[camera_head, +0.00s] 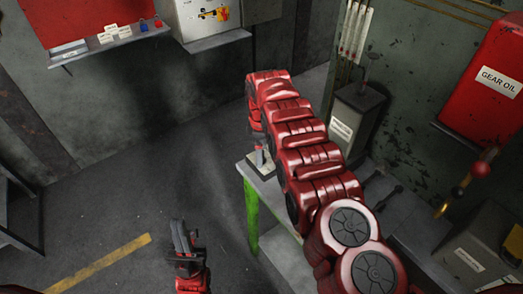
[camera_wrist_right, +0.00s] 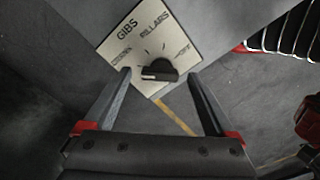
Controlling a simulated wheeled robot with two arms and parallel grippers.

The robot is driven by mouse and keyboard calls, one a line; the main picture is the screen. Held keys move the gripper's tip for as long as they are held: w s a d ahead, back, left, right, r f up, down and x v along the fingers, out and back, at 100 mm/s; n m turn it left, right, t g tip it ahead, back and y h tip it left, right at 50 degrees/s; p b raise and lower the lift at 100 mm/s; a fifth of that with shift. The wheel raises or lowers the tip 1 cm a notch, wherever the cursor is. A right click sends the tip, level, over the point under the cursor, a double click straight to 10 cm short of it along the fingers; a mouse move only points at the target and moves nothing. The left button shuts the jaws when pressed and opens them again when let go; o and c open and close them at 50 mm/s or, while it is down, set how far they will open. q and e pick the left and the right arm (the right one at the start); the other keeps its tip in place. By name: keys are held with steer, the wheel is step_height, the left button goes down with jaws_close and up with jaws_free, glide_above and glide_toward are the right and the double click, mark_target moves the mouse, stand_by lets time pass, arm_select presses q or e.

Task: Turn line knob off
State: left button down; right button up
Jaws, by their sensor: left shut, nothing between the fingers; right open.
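The black line knob (camera_wrist_right: 159,71) sits on a white square plate (camera_wrist_right: 140,38) in the right wrist view. The plate reads GIBS and PILLARS, with OFF at its right corner and a small unclear label at its left. The knob lies about level, its white mark at the left end. My open right gripper (camera_wrist_right: 160,76) has a finger on each side of the knob, apart from it. In the head view the plate (camera_head: 256,164) shows at the table corner, partly hidden by my right arm. My left gripper (camera_head: 180,226) is shut and empty above the floor.
The plate is on a grey table with a green leg (camera_head: 251,215). A grey box (camera_head: 355,115), a red GEAR OIL tank (camera_head: 490,85) and a lever with a red ball (camera_head: 480,170) stand right. A control box (camera_head: 205,22) hangs at the back. Floor at left is clear.

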steer(key=shift+f, duration=0.2)
steer(key=c, duration=1.4)
